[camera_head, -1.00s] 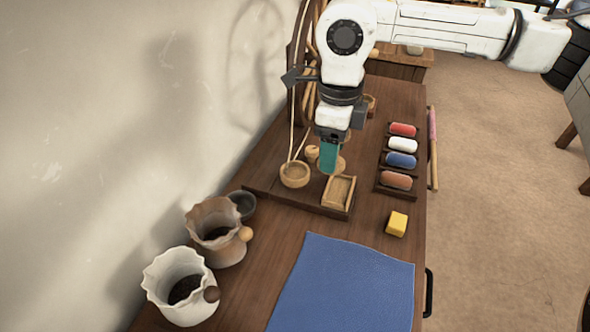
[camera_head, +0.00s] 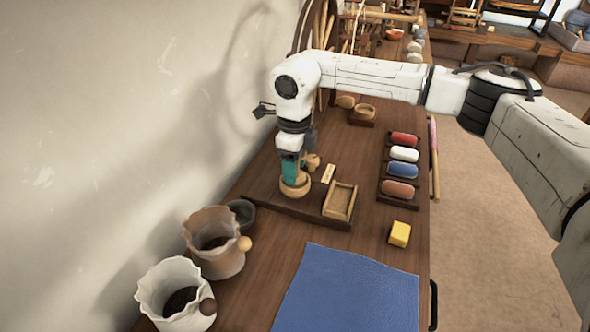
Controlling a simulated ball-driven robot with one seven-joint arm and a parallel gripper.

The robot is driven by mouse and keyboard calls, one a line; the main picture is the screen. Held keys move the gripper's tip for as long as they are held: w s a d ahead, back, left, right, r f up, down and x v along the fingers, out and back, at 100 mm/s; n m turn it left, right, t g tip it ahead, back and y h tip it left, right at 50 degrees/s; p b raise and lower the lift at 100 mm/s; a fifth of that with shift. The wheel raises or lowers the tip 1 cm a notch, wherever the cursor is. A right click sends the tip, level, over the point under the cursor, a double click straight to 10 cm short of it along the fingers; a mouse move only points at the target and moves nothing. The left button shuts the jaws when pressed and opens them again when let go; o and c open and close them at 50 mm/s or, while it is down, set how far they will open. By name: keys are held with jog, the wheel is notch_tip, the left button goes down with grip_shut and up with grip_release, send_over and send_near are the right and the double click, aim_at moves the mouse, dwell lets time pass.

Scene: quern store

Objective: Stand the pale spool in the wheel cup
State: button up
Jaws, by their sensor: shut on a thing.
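My gripper (camera_head: 290,178) points down at the round wooden wheel cup (camera_head: 296,193) on the dark base board beside the wall. Its teal fingers are shut on the pale spool, which is mostly hidden by the fingers and the cup rim. The fingertips overlap the cup's opening in the picture. I cannot tell whether the spool touches the cup floor or how upright it is.
A small open wooden box (camera_head: 340,201) stands right of the cup. A rack (camera_head: 384,170) holds several coloured rolls. A yellow block (camera_head: 400,233), a blue cloth (camera_head: 345,290) and two ruffled pots (camera_head: 215,243) (camera_head: 176,294) are nearer. A dark bowl (camera_head: 241,212) sits left of the cup.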

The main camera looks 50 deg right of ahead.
jog(key=shift+f, duration=0.65)
jog(key=shift+f, duration=0.1)
jog(key=shift+f+b, duration=0.35)
jog(key=shift+f, duration=0.2)
jog(key=o, duration=1.1)
jog(key=shift+s+f, duration=0.1)
jog(key=shift+f, duration=0.1)
jog(key=shift+c, duration=0.2)
notch_tip(320, 180, up, 14)
jog(key=shift+f+p, duration=0.15)
jog(key=shift+p, duration=1.05)
